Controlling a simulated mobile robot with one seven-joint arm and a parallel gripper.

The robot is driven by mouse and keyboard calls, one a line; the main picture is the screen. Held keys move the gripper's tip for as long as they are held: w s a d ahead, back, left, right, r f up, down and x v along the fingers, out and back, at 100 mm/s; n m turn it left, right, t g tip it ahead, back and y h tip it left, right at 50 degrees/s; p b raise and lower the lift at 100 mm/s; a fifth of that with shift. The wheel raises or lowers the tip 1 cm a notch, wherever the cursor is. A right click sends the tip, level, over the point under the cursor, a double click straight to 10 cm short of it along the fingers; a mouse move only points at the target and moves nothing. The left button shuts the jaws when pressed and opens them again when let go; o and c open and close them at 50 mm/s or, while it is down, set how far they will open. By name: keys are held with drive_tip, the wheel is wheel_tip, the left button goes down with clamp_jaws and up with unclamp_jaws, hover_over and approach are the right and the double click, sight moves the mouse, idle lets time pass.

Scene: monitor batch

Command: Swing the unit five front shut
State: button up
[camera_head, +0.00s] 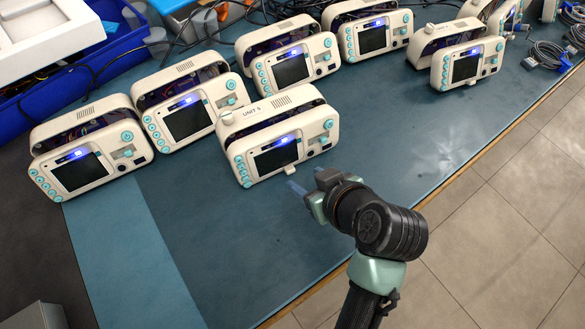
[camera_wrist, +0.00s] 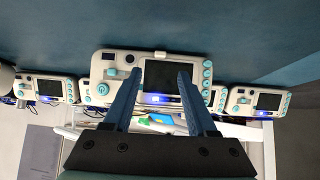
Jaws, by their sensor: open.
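Unit five (camera_head: 272,135) is a cream monitor with a screen, teal buttons and a lit blue light.
Several similar monitors stand in a row behind, one close at the left (camera_head: 188,105) and another at the right (camera_head: 465,55). Blue bins (camera_head: 60,85) and cables lie at the back. The blue table (camera_head: 390,130) is clear right of unit five, up to its front edge.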

sight(291, 170)
drive_tip(key=b+x, duration=0.1)
drive_tip(key=x, duration=0.6)
drive_tip(key=shift+w+a+f, duration=0.2)
drive_tip(key=shift+w, duration=0.1)
clamp_jaws()
idle(1.0)
